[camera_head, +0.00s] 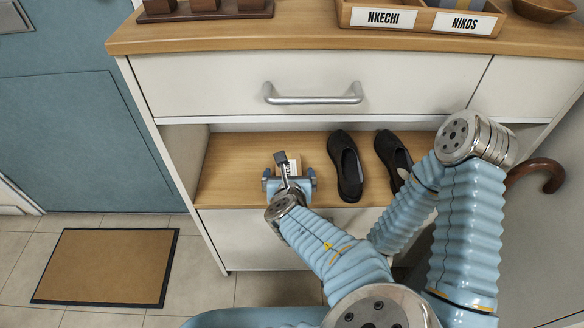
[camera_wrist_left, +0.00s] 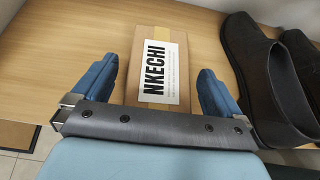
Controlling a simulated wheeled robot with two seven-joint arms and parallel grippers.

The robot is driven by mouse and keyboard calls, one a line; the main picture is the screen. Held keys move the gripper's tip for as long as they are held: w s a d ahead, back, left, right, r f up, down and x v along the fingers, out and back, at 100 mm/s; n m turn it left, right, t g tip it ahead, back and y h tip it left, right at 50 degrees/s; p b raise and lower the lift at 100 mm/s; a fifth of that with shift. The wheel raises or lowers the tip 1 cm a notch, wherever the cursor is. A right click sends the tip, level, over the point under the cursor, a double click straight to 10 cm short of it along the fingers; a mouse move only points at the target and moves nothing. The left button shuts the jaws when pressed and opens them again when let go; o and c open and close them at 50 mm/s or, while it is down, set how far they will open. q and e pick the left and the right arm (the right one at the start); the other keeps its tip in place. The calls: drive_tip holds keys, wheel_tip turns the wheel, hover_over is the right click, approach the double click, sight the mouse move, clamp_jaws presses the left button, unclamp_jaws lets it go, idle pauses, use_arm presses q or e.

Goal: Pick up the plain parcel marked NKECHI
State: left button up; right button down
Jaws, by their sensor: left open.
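The brown cardboard parcel (camera_wrist_left: 165,60), with a white label reading NKECHI and a strip of tape, lies on the wooden shelf in the left wrist view. In the head view only a bit of the parcel (camera_head: 294,166) shows behind my wrist. My left gripper (camera_head: 290,174) is open at the shelf. In the left wrist view its blue fingers (camera_wrist_left: 156,75) stand on either side of the parcel, with gaps of bare wood on both sides. My right gripper does not show; bent arm links fill the right of the head view.
Black shoes (camera_head: 346,165) stand on the shelf just right of the parcel. Above is a drawer with a metal handle (camera_head: 313,97). On the top stands a wooden tray (camera_head: 420,32) labelled NKECHI and NIKOS. A doormat (camera_head: 106,266) lies at left; a cane handle (camera_head: 540,170) is at right.

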use_arm(q)
drive_tip(key=shift+w+f, duration=0.1)
drive_tip(key=shift+w, duration=0.15)
drive_tip(key=shift+c, duration=0.2)
drive_tip(key=c, duration=1.1)
drive_tip(key=shift+o, duration=0.2)
drive_tip(key=shift+r, duration=0.25)
